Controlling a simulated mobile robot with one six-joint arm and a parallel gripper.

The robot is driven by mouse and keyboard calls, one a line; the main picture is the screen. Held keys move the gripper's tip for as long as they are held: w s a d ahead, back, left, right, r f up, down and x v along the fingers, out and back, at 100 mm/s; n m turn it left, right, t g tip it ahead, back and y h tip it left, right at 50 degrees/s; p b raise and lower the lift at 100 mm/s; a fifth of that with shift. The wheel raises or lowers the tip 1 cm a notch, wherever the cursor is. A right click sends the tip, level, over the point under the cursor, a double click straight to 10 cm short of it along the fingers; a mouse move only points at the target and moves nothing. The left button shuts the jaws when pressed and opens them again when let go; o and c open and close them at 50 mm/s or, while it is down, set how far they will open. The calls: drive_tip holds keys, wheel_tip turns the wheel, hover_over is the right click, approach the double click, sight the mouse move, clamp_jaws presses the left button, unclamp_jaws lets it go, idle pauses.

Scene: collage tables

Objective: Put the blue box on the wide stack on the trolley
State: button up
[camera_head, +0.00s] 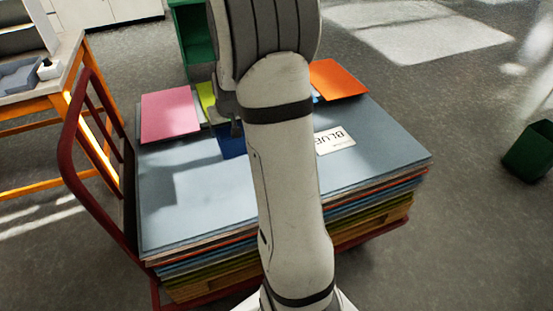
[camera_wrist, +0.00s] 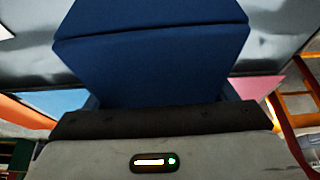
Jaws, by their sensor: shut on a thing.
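The blue box (camera_wrist: 150,65) fills the upper middle of the wrist view, right in front of my gripper (camera_wrist: 158,104). My gripper is shut on it. In the head view only a dark blue corner of the box (camera_head: 232,146) shows, left of my arm, over the stack. The wide stack (camera_head: 195,205) of boards has a grey-blue top and lies on the trolley (camera_head: 72,165), which has a dark red frame. My arm hides the middle of the stack and most of the gripper. I cannot tell whether the box touches the top board.
An orange-legged table (camera_head: 62,86) stands left. A green bin (camera_head: 530,150) stands right. The stack's front left is bare.

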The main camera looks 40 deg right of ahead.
drive_tip(key=f, duration=0.4)
drive_tip(key=f+b, duration=0.1)
drive_tip(key=f, duration=0.4)
drive_tip(key=shift+d+f, duration=0.2)
drive_tip(key=shift+f, duration=0.05)
drive_tip(key=shift+f+b, duration=0.1)
drive_tip(key=shift+b, duration=0.2)
drive_tip(key=shift+f, duration=0.2)
drive_tip(key=o, duration=1)
drive_tip(key=shift+r, duration=0.1)
drive_tip(key=shift+o, duration=0.2)
